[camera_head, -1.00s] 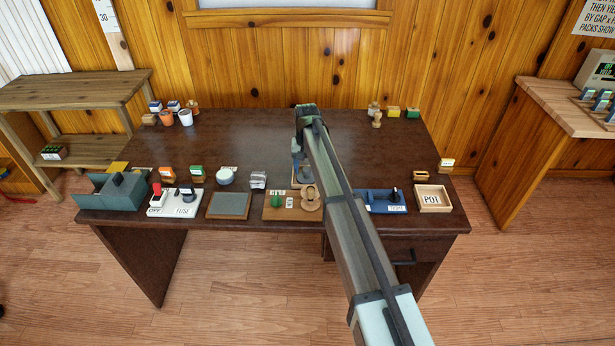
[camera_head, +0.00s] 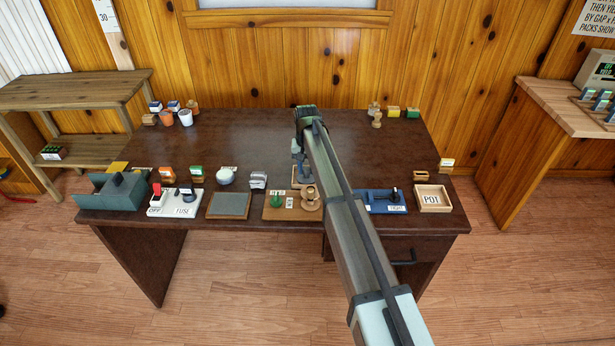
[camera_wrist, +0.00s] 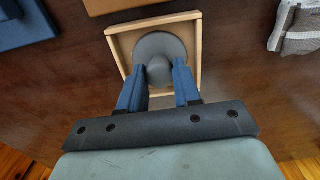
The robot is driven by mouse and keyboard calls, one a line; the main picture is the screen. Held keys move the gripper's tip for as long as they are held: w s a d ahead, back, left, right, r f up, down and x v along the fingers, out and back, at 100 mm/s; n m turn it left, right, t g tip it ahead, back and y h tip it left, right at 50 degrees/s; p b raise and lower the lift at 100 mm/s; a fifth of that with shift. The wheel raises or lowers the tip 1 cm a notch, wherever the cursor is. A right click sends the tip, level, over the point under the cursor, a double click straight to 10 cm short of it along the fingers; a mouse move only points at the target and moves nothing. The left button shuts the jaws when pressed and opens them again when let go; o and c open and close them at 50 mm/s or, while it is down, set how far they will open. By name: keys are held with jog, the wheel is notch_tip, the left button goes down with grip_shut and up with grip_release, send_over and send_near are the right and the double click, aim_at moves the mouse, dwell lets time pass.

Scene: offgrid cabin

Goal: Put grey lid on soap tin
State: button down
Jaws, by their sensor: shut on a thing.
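The grey lid (camera_wrist: 160,55) is a round disc with a raised knob, and in the wrist view it lies inside a shallow square wooden tray (camera_wrist: 196,72). My gripper (camera_wrist: 160,75) has its two blue fingers shut on the lid's knob, one on each side. In the head view my gripper (camera_head: 299,163) is low over the tray, near the front of the dark table, and my arm hides much of the lid. A round white container (camera_head: 226,176) stands left of it and may be the soap tin; I cannot read its label.
A striped grey cloth-like block (camera_head: 258,180) lies just left of the tray. A wooden board with a green piece (camera_head: 277,200) is in front, and a blue fixture (camera_head: 382,201) is to the right. The middle of the dark table (camera_head: 245,135) is clear.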

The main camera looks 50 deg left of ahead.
jog(key=shift+r, duration=0.95)
dwell(0.5)
jog(key=shift+r, duration=1.55)
